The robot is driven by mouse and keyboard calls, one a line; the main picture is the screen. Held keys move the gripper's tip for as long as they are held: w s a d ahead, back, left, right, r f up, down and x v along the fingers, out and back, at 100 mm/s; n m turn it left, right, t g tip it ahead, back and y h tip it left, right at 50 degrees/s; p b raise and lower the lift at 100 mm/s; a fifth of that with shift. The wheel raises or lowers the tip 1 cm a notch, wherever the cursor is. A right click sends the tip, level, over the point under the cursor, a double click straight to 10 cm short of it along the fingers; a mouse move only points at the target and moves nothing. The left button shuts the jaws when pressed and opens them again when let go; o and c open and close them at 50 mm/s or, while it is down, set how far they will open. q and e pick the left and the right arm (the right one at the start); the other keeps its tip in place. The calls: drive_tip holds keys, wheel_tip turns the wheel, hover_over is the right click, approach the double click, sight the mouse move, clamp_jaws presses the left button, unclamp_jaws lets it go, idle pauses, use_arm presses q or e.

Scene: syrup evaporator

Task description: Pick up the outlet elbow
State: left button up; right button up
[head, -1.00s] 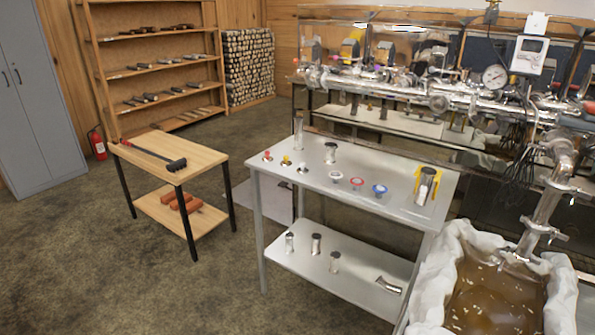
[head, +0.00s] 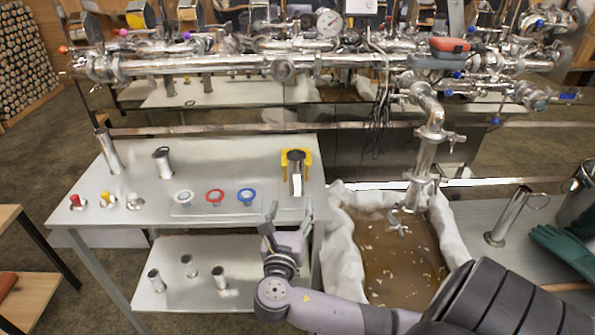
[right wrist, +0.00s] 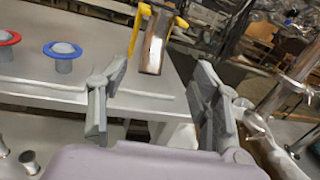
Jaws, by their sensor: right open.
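A short shiny metal tube piece (head: 295,176) with a white label stands in a yellow holder (head: 306,158) at the right end of the steel table's top. It may be the outlet elbow; its shape does not show a clear bend. It also shows in the right wrist view (right wrist: 155,42), beyond and between my fingers. My right gripper (head: 288,216) is open and empty at the table's front edge, apart from the tube and nearer to me. In the right wrist view its two fingers (right wrist: 160,95) are spread wide. My left gripper is not in view.
The steel table (head: 130,205) carries white, red and blue ringed fittings and upright metal tubes. More metal pieces stand on its lower shelf (head: 240,290). A cloth-lined tub of brown liquid (head: 390,265) is at the right, under a hanging pipe (head: 424,165). Green gloves (head: 565,245) lie far right.

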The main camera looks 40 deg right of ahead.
sight(296, 178)
drive_tip(key=x, duration=0.8)
drive_tip(key=shift+w+d+p, duration=0.2)
drive_tip(key=shift+w+p, duration=0.15)
drive_tip(key=shift+w, duration=0.05)
drive_tip(key=shift+w+d+f, duration=0.1)
drive_tip(key=shift+w+d, duration=0.2)
drive_tip(key=shift+d, duration=0.1)
drive_tip(key=x, duration=0.5)
drive_tip(key=shift+w+a+f+p, duration=0.15)
drive_tip(key=shift+f+p, duration=0.05)
drive_tip(key=shift+p, duration=0.15)
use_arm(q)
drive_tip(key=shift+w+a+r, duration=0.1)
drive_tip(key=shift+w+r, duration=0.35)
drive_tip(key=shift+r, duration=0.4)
use_arm(e)
drive_tip(key=shift+c, duration=0.2)
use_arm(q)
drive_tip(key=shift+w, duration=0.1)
use_arm(e)
drive_tip(key=c, duration=1.3)
